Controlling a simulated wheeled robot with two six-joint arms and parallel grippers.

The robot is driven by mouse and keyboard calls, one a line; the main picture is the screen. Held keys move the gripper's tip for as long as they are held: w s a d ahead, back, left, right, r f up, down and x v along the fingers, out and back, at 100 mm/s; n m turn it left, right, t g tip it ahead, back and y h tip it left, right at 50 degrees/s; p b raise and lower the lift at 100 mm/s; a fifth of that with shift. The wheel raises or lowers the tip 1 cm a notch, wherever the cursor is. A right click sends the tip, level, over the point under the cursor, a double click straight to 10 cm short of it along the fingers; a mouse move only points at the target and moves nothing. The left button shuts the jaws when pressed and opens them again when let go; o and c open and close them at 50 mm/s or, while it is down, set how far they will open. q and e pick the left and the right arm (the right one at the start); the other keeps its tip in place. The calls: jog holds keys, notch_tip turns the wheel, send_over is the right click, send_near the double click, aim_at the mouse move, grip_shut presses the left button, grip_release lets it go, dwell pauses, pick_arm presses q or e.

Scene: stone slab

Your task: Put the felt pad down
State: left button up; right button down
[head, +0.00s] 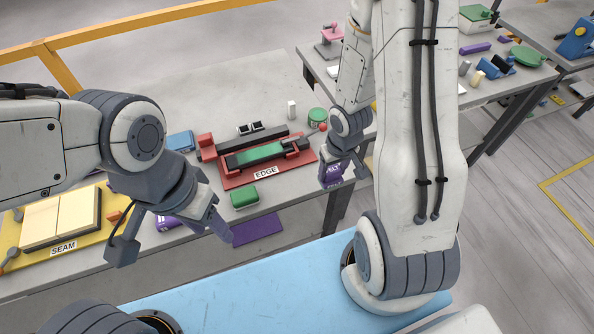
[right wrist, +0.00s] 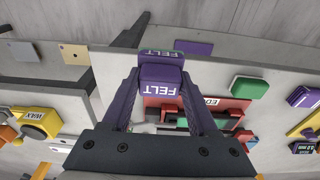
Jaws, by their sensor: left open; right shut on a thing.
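The felt pad (right wrist: 161,88) is a purple block marked FELT, held between the fingertips of my right gripper (right wrist: 160,75) in the right wrist view. In the head view the pad (head: 331,172) hangs below my right gripper (head: 338,166), just right of the EDGE station. It appears to be in the air near the table's front edge. My left gripper (head: 172,238) is open and empty above the table's left part.
The red EDGE station (head: 235,182) holds a green-topped piece. A green block (head: 243,197) sits in front of it, left of the purple patch. Another purple block (head: 167,222) lies behind my left gripper. The yellow SEAM board (head: 100,233) is at left.

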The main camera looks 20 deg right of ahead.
jog(key=shift+s+d+r, duration=0.2)
jog(key=shift+r, duration=0.15)
jog(key=shift+s+d+r, duration=0.15)
jog(key=shift+r, duration=0.2)
jog(key=shift+w+f, duration=0.2)
jog(key=shift+f, duration=0.05)
jog(key=w+a+f, duration=0.2)
jog(key=w, duration=0.1)
jog(key=w+a+f, duration=0.2)
jog(key=w, duration=0.1)
jog(key=w+a+f, duration=0.2)
jog(key=shift+w+a+f+p, duration=0.15)
jog(key=shift+w+f+p, duration=0.2)
jog(key=shift+w, duration=0.05)
pick_arm(q)
notch_tip(320, 180, down, 2)
jog(key=b, duration=0.4)
jog(key=shift+d+f, duration=0.1)
jog(key=shift+f, duration=0.05)
pick_arm(e)
notch_tip(320, 180, down, 4)
jog(key=shift+r, duration=0.1)
jog(key=shift+f, duration=0.2)
jog(key=shift+c, duration=0.8)
grip_release()
pick_arm(q)
jog(key=shift+f, duration=0.1)
